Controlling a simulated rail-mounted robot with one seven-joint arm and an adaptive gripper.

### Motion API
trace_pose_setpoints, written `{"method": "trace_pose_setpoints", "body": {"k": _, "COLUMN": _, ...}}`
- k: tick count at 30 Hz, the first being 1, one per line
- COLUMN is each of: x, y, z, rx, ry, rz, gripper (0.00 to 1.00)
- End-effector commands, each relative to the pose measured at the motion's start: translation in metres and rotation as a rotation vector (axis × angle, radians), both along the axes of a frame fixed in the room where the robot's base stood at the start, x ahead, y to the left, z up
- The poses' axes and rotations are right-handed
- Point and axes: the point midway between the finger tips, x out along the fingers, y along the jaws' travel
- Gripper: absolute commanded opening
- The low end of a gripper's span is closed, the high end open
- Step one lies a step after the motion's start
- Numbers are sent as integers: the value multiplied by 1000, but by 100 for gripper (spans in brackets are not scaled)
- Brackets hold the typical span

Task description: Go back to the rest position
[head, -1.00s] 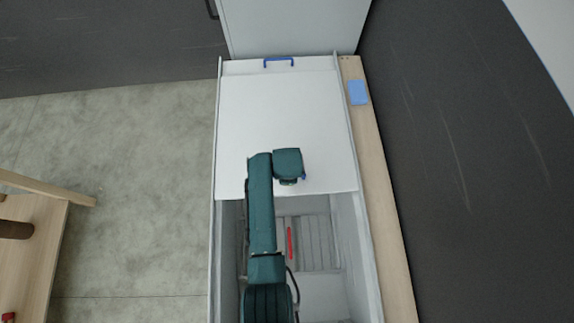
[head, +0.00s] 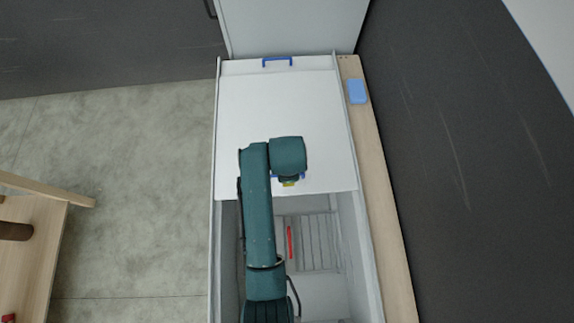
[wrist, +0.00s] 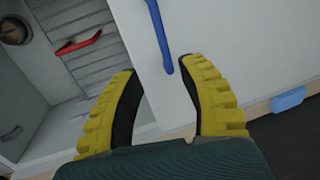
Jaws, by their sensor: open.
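My gripper (head: 289,184) is over the near part of the white sliding lid, mostly hidden under my own wrist in the head view. In the wrist view its two yellow-padded fingers (wrist: 160,72) are spread apart with nothing held. A blue handle (wrist: 160,32) on the white panel shows beyond and between the fingertips, with its end in the gap. I cannot tell the exact distance between fingers and handle. In the head view small blue parts of this handle (head: 303,176) show beside my gripper.
The white lid (head: 250,110) covers the far part of a box and has another blue handle (head: 277,61) at its far end. The near part is open, with a red handle (head: 290,242) inside. A blue block (head: 357,91) lies on the wooden ledge (head: 390,220) at right.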

Motion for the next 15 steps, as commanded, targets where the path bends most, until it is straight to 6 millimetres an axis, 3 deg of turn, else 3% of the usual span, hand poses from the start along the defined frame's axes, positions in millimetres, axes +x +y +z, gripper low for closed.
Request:
{"method": "trace_pose_setpoints", "body": {"k": 5, "x": -4, "y": -1, "z": 19, "rx": 0, "ry": 1, "rz": 0, "gripper": 41}}
{"method": "trace_pose_setpoints", "body": {"k": 15, "x": -4, "y": -1, "z": 20, "rx": 0, "ry": 2, "rz": 0, "gripper": 41}}
